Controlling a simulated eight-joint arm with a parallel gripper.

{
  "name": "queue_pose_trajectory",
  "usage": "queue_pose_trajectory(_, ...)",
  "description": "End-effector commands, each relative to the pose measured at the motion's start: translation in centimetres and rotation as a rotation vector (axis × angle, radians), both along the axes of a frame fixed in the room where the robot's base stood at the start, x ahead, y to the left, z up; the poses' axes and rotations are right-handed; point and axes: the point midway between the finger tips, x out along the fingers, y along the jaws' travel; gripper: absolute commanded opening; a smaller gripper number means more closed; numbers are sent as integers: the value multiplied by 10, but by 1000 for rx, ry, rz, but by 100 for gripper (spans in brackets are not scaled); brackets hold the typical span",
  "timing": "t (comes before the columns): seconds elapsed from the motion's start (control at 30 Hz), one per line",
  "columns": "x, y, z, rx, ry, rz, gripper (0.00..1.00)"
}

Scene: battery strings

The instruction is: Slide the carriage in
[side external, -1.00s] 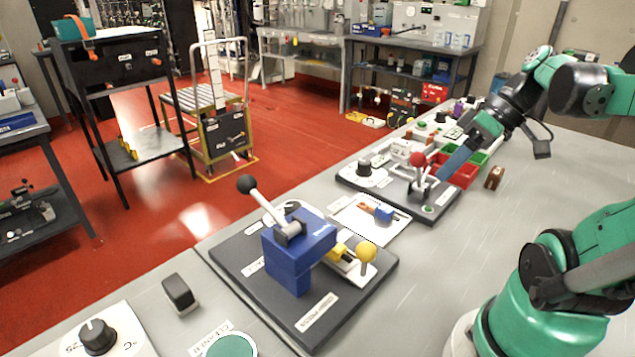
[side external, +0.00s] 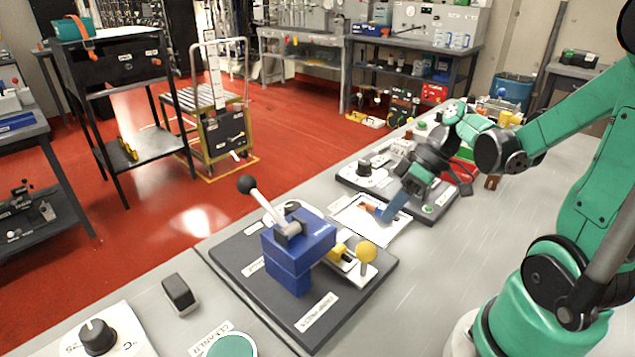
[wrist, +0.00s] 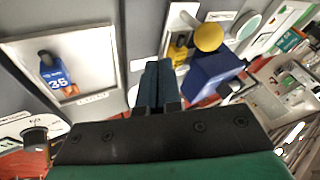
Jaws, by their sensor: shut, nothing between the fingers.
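The carriage, a pale sliding plate (side external: 353,270) with a yellow ball knob (side external: 366,252) and a small yellow block (side external: 339,249), sticks out on the right of a blue press (side external: 291,262) in the side view. In the wrist view the ball knob (wrist: 208,37) and yellow block (wrist: 178,50) lie above and right of my fingertips, beside the blue press (wrist: 213,73). My gripper (side external: 384,217) is shut and empty, with its blue fingers pointing down over the white tray, apart from the knob. The closed fingers (wrist: 157,72) also show in the wrist view.
A blue and orange battery marked 35 (wrist: 58,77) lies in the white tray (wrist: 105,50). The press has a raised lever with a black ball (side external: 247,185). The bench at the right front is clear.

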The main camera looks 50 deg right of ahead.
Motion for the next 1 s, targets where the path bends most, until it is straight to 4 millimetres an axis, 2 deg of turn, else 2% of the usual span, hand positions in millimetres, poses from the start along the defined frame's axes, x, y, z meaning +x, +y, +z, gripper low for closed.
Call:
queue_pose_trajectory(0.1,-3,19,-5,0,0,5,0)
queue_pose_trajectory(0.23,-6,32,-8,-1,0,4,0)
queue_pose_trajectory(0.4,-7,39,-9,0,0,1,0)
queue_pose_trajectory(0.73,-7,41,-9,0,0,1,0)
queue_pose_trajectory(1.0,-7,74,-9,-1,1,5,0)
